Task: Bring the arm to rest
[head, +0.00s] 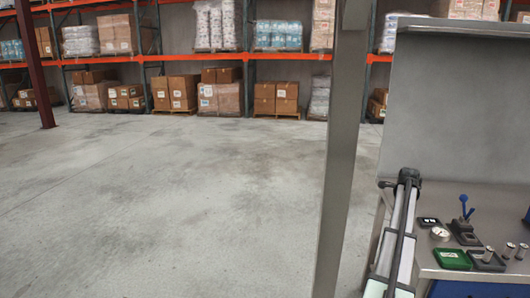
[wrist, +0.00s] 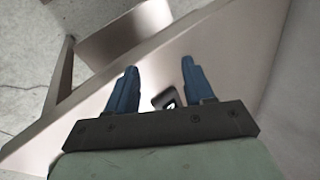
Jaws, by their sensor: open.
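My gripper (wrist: 159,65) shows in the wrist view with its two blue fingers spread apart and nothing held between them. Behind the fingers is a pale metal surface, and a small dark item with a white mark (wrist: 167,100) shows between the finger bases. Part of that item is hidden by the gripper body. In the head view I cannot make out the gripper.
A grey workbench (head: 485,204) at the right carries a green tray (head: 452,259), a blue-handled device (head: 465,212), a round dial (head: 440,234) and small metal pieces. A metal post (head: 342,150) stands left of it. The floor (head: 180,210) at left is clear.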

